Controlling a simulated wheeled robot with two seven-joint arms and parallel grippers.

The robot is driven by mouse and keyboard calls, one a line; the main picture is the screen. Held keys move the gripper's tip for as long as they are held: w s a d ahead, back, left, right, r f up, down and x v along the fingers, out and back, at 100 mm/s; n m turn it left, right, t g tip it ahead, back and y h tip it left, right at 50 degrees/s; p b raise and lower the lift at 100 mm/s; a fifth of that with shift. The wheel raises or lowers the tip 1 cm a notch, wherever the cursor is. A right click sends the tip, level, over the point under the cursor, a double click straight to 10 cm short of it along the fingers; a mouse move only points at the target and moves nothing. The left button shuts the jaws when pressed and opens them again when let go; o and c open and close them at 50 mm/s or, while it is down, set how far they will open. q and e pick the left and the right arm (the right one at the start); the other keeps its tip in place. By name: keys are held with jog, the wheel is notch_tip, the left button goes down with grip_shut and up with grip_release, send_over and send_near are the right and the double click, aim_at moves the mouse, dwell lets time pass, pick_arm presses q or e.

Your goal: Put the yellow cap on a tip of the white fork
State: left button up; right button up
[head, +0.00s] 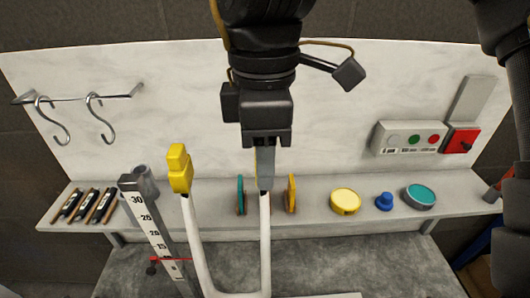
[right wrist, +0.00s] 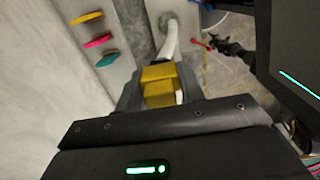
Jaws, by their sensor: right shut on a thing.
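The white fork (head: 265,245) stands upright with two prongs. Its left prong carries a yellow cap (head: 180,168) above a dark collar. My right gripper (head: 265,188) points down over the right prong, its grey fingertips at that prong's top. In the right wrist view it is shut on a yellow cap (right wrist: 158,84), gripped between the grey fingers. The finger hides this held cap in the head view. A white prong (right wrist: 171,40) runs up to the held cap in the wrist view; I cannot tell whether the cap is seated on it. My left gripper is not in view.
A numbered gauge (head: 157,235) with a red pointer stands left of the fork. Coloured discs, a yellow-topped tin (head: 345,201), a blue knob (head: 384,201) and a teal-topped tin (head: 419,197) are on the shelf behind. Hooks hang from a rail at left; a button box (head: 410,138) is at right.

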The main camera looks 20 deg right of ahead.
jog(key=shift+f+b, duration=0.45)
jog(key=shift+f, duration=0.15)
jog(key=o, duration=1)
jog(key=shift+r, duration=0.1)
notch_tip(320, 180, up, 10)
jog(key=shift+s+f+p, duration=0.1)
jog(key=shift+p, duration=0.9)
jog(key=shift+r, duration=0.5)
